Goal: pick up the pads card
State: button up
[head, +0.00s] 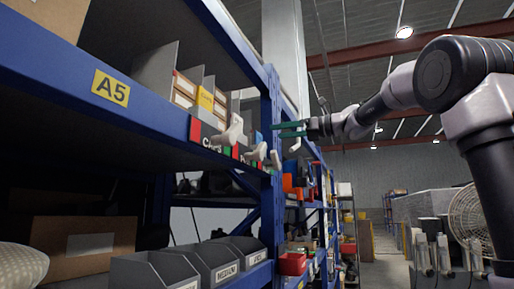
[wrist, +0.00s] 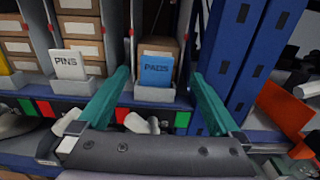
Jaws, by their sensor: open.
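The pads card (wrist: 157,68) is a blue upright card with dark lettering, in the wrist view. It stands in a grey holder at the front of a shelf bay, before a brown box. My gripper (wrist: 160,75) is open, its two green fingers spread to the left and right of the card in the picture. No contact with the card shows, and the gap in depth is hard to tell. In the head view my gripper (head: 277,131) is beside the blue shelf post, its fingers pointing left. I cannot make out the card clearly there.
A white pins card (wrist: 68,65) stands in the holder to the left. The blue shelf post (wrist: 242,60) rises close to my right finger. Red and green labels and white scanner-like handles (head: 230,132) stick out along the shelf edge. The aisle to the right is open.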

aim_at(260, 135)
jog(key=x, duration=0.3)
jog(key=shift+w+a, duration=0.1)
jog(key=shift+a, duration=0.05)
jog(key=x, duration=0.5)
jog(key=shift+s+a+f, duration=0.2)
jog(key=shift+f, duration=0.1)
jog(key=c, duration=1.3)
jog(key=shift+c, duration=0.2)
notch_tip(260, 135, up, 10)
